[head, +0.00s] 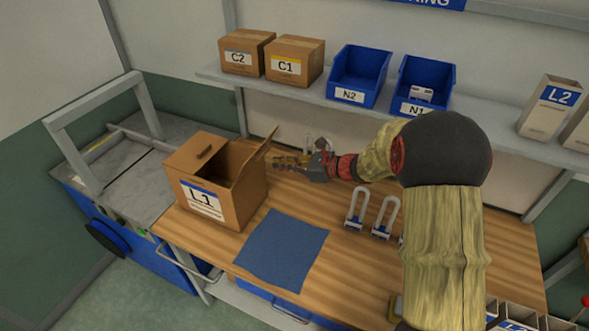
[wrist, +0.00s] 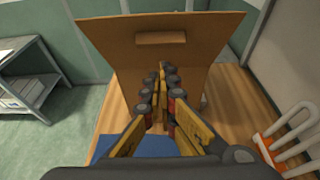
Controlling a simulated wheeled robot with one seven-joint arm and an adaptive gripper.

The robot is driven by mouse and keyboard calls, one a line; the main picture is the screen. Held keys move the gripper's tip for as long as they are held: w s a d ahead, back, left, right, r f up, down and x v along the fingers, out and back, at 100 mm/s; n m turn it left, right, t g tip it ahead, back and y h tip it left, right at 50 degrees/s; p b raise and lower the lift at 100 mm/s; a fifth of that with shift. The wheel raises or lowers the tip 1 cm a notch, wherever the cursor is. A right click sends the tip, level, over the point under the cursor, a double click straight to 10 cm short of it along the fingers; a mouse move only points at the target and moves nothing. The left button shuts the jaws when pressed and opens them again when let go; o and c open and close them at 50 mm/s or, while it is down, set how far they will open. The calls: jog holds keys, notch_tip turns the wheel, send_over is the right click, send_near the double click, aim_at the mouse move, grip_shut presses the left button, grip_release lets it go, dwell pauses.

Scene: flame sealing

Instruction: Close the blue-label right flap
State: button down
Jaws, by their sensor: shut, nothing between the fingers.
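The brown cardboard box (head: 245,196) marked L1, with a blue-striped label on its front, stands on the left of the wooden table. Its left flap (head: 197,154), with a hand slot, lies over the left part of the top. The right flap (head: 262,150) stands up and leans outward, leaving a dark opening beside it. In the wrist view this flap (wrist: 205,32) fills the upper middle, with its slot showing. My gripper (head: 277,161) is shut and empty, just right of the flap; its fingertips (wrist: 161,72) point at the flap. I cannot tell whether they touch.
A blue mat (head: 283,250) lies in front of the box. White-and-blue looped items (head: 383,216) stand to the right on the table. A shelf (head: 300,95) above holds boxes C2 and C1 and blue bins (head: 425,80). A grey-topped cart (head: 120,180) stands left of the table.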

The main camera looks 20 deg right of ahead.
aim_at(258, 159)
jog(key=shift+w+a+r, duration=0.5)
jog(key=shift+w+a, duration=0.1)
jog(key=shift+a, duration=0.1)
jog(key=shift+r, duration=0.1)
jog(key=shift+w+a+r+p, duration=0.1)
jog(key=shift+w+r+p, duration=0.2)
jog(key=shift+p, duration=0.85)
